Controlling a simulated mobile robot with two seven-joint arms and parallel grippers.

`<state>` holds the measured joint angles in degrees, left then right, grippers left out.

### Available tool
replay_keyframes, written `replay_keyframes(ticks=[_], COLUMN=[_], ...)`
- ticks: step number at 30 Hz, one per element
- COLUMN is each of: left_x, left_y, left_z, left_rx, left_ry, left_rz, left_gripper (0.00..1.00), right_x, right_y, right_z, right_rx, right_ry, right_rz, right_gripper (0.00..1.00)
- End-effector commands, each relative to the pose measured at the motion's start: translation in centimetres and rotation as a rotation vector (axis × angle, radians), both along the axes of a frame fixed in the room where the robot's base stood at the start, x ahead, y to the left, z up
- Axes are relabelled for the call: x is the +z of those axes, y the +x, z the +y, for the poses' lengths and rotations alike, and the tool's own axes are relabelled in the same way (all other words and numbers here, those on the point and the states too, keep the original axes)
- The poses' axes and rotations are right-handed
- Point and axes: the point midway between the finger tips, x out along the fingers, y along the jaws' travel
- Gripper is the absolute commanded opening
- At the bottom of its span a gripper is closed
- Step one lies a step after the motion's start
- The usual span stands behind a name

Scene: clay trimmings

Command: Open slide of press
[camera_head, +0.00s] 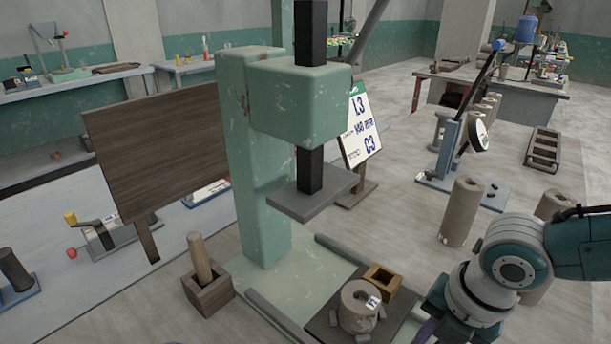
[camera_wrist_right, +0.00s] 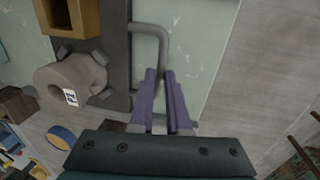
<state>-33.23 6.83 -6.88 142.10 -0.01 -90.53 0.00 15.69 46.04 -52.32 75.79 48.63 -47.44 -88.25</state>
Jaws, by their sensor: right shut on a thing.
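The green press (camera_head: 262,150) stands on the table, with its grey pressing plate (camera_head: 312,192) raised above the slide. The slide (camera_head: 402,306) is a dark plate between two rails at the press base. It carries a clay cylinder (camera_head: 352,318) with a central hole and a white label, and a yellow-brown square box (camera_head: 384,278). In the right wrist view, the slide (camera_wrist_right: 116,62) has a grey bent-bar handle (camera_wrist_right: 152,29) on its side. My right gripper (camera_wrist_right: 162,78) has its purple fingers shut on the handle's bar. My left gripper is not in view.
A wooden block with a peg (camera_head: 207,292) stands left of the press. A wooden board (camera_head: 155,155) stands behind it. A tall clay cylinder (camera_head: 461,212), a blue lever device (camera_head: 450,165) and a sign (camera_head: 360,125) stand to the right. Bare tabletop lies between them.

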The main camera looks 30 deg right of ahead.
Motion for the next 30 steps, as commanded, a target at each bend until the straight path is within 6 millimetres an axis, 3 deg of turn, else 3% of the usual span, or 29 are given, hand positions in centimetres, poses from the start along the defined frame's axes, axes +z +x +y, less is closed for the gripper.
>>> replay_keyframes(ticks=[3, 9, 26, 27, 30], left_x=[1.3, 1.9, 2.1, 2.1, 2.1], left_y=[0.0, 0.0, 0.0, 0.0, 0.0], left_z=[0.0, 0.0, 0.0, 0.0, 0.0], left_rx=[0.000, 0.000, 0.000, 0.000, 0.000], left_ry=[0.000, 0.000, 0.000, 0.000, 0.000], left_rz=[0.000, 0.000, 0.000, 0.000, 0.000], left_gripper=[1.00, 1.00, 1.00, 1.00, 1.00], right_x=[0.4, 0.2, 0.0, 0.0, 0.0], right_y=[-2.2, -4.6, -5.6, -5.6, -5.6], right_z=[-0.9, -1.8, -2.3, -2.3, -2.3], right_rx=[0.000, -0.001, -0.001, -0.001, -0.001], right_ry=[0.001, 0.002, 0.002, 0.002, 0.002], right_rz=[0.002, 0.001, -0.002, -0.002, -0.002], right_gripper=[0.00, 0.00, 0.00, 0.18, 0.29])
